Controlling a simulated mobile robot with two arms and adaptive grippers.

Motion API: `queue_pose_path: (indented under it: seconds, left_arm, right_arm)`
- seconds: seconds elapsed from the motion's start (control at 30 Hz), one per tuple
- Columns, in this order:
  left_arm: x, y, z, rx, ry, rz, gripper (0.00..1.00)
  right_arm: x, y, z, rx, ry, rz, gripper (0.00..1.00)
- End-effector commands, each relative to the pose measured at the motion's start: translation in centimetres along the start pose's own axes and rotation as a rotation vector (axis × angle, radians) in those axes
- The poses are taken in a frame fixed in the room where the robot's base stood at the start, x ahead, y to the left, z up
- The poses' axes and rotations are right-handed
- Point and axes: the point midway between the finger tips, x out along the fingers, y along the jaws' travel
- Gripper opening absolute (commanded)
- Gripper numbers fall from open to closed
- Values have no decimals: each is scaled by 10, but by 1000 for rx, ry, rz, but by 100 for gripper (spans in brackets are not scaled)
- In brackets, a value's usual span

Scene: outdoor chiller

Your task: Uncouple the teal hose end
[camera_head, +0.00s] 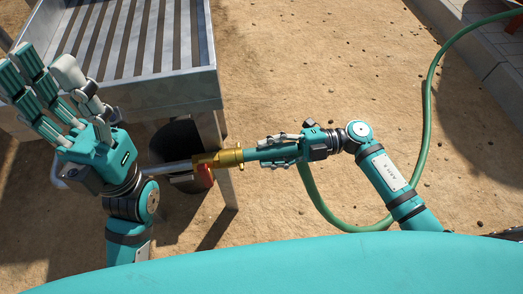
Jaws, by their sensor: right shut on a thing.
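The teal hose end (255,154) lies level, its left end against a brass fitting (218,158). I see no gap between them. The brass fitting sits on a light grey pipe (168,167) coming from the left. My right gripper (279,152) is shut on the teal hose end, its fingers along the sides just right of the brass. Its palm hides the right part of the hose end. My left gripper (45,88) is open and empty at the left, fingers spread and pointing up-left, apart from the fitting.
A metal slatted table (215,70) stands at the upper left, with a leg (226,180) behind the fitting. A red part (205,175) sits under the brass. A green hose (427,110) loops from below my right gripper toward the upper right. Sandy ground (320,60) is open beyond.

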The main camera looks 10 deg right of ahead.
Motion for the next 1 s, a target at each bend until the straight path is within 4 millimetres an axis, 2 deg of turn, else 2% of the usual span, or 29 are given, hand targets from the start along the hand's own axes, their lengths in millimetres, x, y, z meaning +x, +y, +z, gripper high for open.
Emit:
queue_pose_path:
  seconds: [1.0]
  left_arm:
    - [-3, 0, 0, -1, -13, -2, 40]
  right_arm:
    - [-14, 0, 0, 0, 0, 0, 0]
